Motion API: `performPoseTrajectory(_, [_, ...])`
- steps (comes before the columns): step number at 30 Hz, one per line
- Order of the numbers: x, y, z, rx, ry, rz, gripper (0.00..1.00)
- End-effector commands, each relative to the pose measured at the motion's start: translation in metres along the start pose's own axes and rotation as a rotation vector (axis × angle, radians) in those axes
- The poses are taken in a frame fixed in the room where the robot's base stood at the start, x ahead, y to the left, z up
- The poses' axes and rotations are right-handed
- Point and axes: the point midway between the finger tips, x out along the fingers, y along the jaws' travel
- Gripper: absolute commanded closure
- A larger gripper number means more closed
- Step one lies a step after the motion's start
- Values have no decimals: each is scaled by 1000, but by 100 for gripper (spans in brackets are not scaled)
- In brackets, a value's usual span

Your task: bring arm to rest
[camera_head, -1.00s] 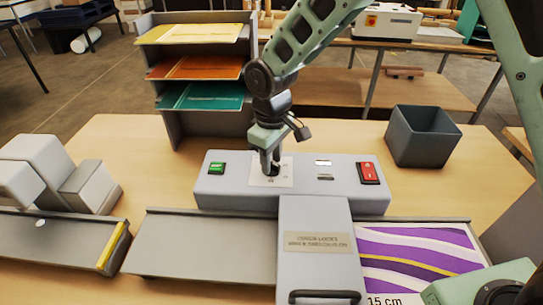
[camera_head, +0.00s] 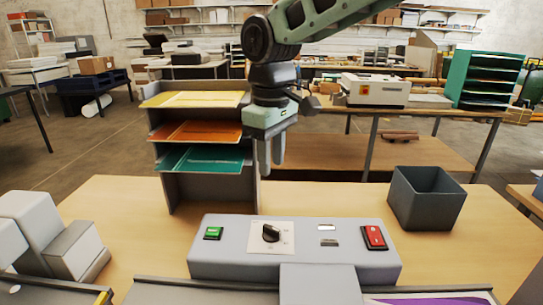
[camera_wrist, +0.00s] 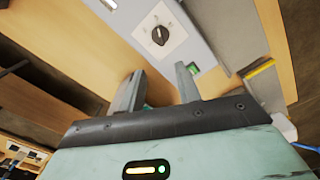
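My gripper (camera_head: 271,158) hangs fingers-down in the air above the table, in front of the paper rack's right side. In the wrist view its two fingers (camera_wrist: 160,92) stand apart with nothing between them. The laminator (camera_head: 222,262) is on the table below, with a black knob (camera_head: 271,233) on a white plate, a green button (camera_head: 213,233) on the left and a red switch (camera_head: 374,237) on the right. The knob also shows in the wrist view (camera_wrist: 160,35), clear of the fingers.
A rack (camera_head: 173,190) with yellow, orange and teal sheets stands at the table's back left. A dark open bin (camera_head: 427,200) stands at the right. Grey block-shaped equipment (camera_head: 75,249) is at the left. Behind, a bench carries a white machine (camera_head: 375,91).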

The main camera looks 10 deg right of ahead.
Motion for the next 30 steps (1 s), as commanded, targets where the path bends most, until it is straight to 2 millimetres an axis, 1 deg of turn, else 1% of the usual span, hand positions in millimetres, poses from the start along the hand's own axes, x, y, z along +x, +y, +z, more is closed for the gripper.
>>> performPoseTrajectory(4, [-8, 0, 0, 0, 1, 0, 66])
performPoseTrajectory(13, [-9, 0, 0, 0, 0, 0, 66])
performPoseTrajectory(15, [-7, -4, 3, 0, 0, -2, 66])
performPoseTrajectory(17, [-4, -11, 8, 1, 2, -6, 66])
performPoseTrajectory(20, [8, -36, 28, 6, 8, -19, 66])
performPoseTrajectory(23, [27, -69, 62, 26, 15, -34, 66])
performPoseTrajectory(24, [36, -82, 78, 39, 18, -40, 66])
performPoseTrajectory(26, [50, -100, 103, 58, 23, -45, 66])
performPoseTrajectory(27, [59, -110, 120, 71, 26, -47, 66])
performPoseTrajectory(30, [80, -130, 159, 110, 30, -48, 66])
